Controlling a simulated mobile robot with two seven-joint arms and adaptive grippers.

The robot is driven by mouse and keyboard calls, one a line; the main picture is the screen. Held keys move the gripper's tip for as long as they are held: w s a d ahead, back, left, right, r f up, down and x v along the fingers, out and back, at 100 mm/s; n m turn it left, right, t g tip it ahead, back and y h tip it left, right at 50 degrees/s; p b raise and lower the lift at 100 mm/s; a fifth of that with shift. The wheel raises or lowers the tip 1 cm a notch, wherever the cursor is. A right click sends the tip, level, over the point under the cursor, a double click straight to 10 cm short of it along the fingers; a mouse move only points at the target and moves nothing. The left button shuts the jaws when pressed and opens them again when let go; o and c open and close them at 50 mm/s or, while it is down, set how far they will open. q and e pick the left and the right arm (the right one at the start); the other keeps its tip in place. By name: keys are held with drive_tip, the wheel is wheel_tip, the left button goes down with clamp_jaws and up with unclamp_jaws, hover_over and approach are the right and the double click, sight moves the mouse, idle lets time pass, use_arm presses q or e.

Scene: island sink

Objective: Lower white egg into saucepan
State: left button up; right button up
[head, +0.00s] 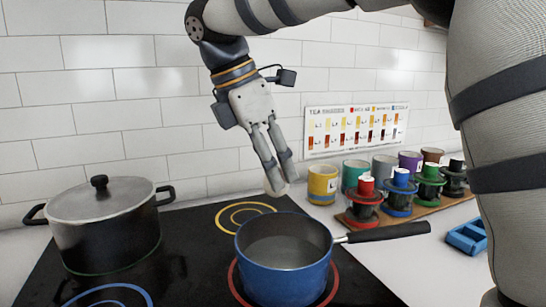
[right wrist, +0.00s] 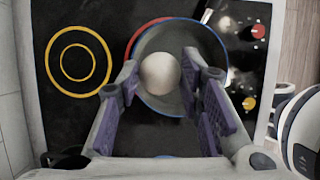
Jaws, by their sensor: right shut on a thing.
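The white egg (right wrist: 160,73) is between the fingertips of my right gripper (head: 273,178). In the head view only a small pale part of the egg shows at the fingertips (head: 274,187). The gripper is shut on the egg and points down. The blue saucepan (head: 285,270) stands on the red-ringed burner, its black handle pointing right. The egg is held above the saucepan's rim in the head view. In the right wrist view the saucepan (right wrist: 213,50) shows behind the egg. My left gripper is not in view.
A lidded black pot (head: 105,232) stands at the left of the black cooktop (head: 195,275). A yellow cup (head: 323,185) and several coloured cups stand behind on the right, with a blue object (head: 466,238) on the counter. A tiled wall (head: 130,120) rises behind.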

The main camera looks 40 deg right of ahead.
sight(273, 214)
wheel_tip(273, 214, down, 9)
drive_tip(key=shift+r, duration=0.15)
idle(0.9)
idle(0.5)
drive_tip(key=o, duration=0.8)
drive_tip(key=shift+c, duration=0.2)
drive_tip(key=v, duration=1.1)
drive_tip(key=shift+a+r, duration=0.25)
drive_tip(key=shift+r, duration=0.1)
